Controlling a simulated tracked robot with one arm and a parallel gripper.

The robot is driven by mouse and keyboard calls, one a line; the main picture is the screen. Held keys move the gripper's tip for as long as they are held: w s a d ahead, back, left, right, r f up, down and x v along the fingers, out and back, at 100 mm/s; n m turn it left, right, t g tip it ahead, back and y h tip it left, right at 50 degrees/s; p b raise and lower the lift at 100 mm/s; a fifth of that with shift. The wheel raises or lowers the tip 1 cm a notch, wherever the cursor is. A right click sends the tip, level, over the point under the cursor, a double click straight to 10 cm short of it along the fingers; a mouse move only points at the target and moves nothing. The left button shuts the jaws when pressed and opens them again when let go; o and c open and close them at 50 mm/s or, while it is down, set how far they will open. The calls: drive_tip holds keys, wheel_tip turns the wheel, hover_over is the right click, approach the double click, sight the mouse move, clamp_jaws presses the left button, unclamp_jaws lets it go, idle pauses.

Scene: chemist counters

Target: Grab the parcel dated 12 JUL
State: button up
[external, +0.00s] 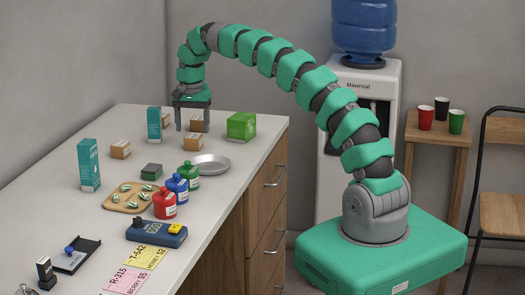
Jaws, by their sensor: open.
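Small brown cardboard parcels stand on the white counter (233,178). One parcel (197,125) is under my gripper, between or just behind its fingers; I cannot tell which. Another parcel (120,149) stands nearer the middle, and a third (164,119) is partly behind a teal box. The dates on the parcels are too small to read, so I cannot tell which is dated 12 JUL. My gripper (192,122) points down, open, with its fingertips low near the counter at the far end.
A green box (241,126) stands right of my gripper. Teal boxes (154,124) (88,165) stand to the left.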

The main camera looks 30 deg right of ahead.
sight(193, 136)
drive_tip(key=f, duration=0.4)
drive_tip(key=shift+w+d+f, duration=0.2)
drive_tip(key=shift+w+f, duration=0.1)
drive_tip(key=shift+f, duration=0.1)
drive_tip(key=c, duration=1.1)
drive_tip(key=shift+r, duration=0.1)
